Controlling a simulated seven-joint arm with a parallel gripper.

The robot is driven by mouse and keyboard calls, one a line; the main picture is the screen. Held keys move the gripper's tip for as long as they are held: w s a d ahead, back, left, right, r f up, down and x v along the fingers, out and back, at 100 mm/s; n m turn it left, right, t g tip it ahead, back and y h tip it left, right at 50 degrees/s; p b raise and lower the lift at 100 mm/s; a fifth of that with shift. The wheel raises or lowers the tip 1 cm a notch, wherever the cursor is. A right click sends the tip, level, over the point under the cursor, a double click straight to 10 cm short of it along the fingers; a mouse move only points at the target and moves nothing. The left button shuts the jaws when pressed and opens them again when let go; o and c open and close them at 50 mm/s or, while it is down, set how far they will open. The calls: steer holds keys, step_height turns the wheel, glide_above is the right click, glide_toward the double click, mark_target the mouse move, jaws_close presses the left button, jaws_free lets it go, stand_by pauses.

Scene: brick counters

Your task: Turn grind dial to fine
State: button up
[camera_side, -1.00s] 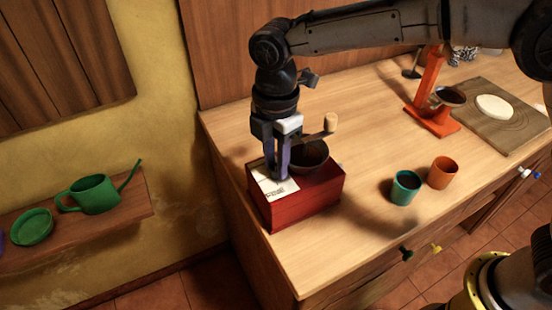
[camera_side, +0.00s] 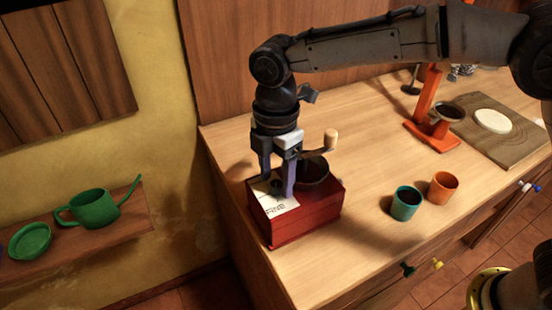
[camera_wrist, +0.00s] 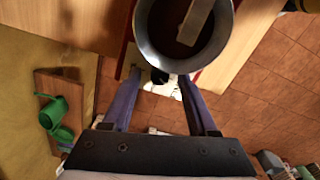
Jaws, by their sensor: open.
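The grinder is a red box (camera_side: 306,219) at the counter's left end, with a dark bowl (camera_side: 316,172) and a crank with a wooden knob (camera_side: 331,138) on top. A white label plate (camera_side: 281,208) with "FINE" printed on it lies on its top left. A small dark dial (camera_wrist: 160,76) shows just below the bowl in the wrist view. My gripper (camera_side: 276,186) is open and points down over the plate, one finger on each side of the dial. Its fingertips also show in the wrist view (camera_wrist: 158,79). I cannot tell whether they touch the dial; its pointer is unclear.
A teal cup (camera_side: 405,203) and an orange cup (camera_side: 442,186) stand right of the grinder. An orange stand (camera_side: 428,107) and a wooden board (camera_side: 510,143) are farther back. A green watering can (camera_side: 94,208) sits on a wall shelf. The counter ends just left of the grinder.

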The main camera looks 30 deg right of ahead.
mark_target(276, 183)
step_height(276, 183, up, 14)
steer(key=shift+f, duration=0.15)
stand_by(0.5)
